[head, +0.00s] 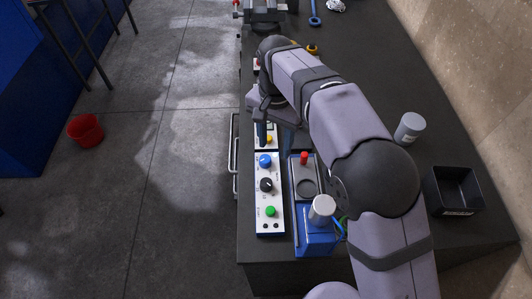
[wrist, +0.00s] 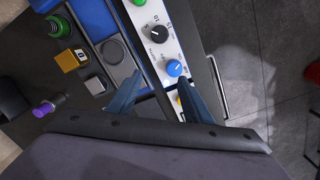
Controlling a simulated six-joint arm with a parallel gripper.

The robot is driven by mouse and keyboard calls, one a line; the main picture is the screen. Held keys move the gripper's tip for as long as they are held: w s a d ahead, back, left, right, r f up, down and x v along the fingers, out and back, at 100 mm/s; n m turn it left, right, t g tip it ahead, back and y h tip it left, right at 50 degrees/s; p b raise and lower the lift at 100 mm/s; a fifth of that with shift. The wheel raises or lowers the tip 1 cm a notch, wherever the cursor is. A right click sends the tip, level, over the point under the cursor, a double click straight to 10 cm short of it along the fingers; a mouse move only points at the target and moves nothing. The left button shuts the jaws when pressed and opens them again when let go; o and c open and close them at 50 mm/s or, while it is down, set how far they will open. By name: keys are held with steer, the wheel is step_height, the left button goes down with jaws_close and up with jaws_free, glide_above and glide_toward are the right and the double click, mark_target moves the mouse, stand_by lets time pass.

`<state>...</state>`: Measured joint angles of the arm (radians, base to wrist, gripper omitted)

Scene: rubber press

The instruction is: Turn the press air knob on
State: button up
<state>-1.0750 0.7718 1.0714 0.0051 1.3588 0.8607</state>
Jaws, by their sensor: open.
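A white control panel (head: 268,230) carries a blue knob (head: 265,160), a black dial (head: 266,185) and a green button (head: 270,211). The panel lettering is too small to tell which knob is the air knob. In the wrist view, the blue knob (wrist: 174,68) has a white pointer line and the black dial (wrist: 156,33) sits farther up. My gripper (head: 274,147) is open and empty over the panel's far end. In the wrist view, its dark-blue fingertips (wrist: 161,80) are spread, the right one close beside the blue knob. I cannot tell whether they touch.
A yellow button (head: 268,139) is partly behind my gripper. Right of the panel are a blue press unit (head: 316,243) with a grey cylinder (head: 321,208) and a red-topped part (head: 304,158). A black bin (head: 453,190) stands at the right. A red bucket (head: 86,130) is on the floor.

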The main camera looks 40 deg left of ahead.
mark_target(266, 159)
steer(key=n, duration=0.1)
steer(key=a+n, duration=0.1)
steer(key=n, duration=0.2)
steer(key=shift+s+a+f+y, duration=0.1)
steer(key=shift+s+a+y, duration=0.15)
steer(key=shift+s+y, duration=0.1)
steer(key=n, duration=0.3)
steer(key=shift+a, duration=0.3)
steer(key=shift+w+n, duration=0.1)
steer(key=shift+n, duration=0.9)
steer(key=shift+f, duration=0.1)
steer(key=shift+s+a+f+p, duration=0.1)
steer(key=shift+f+p, duration=0.5)
steer(key=shift+f, duration=1.2)
steer(key=shift+s+f+p, duration=0.1)
steer(key=shift+f+p, duration=0.5)
steer(key=shift+f, duration=1.15)
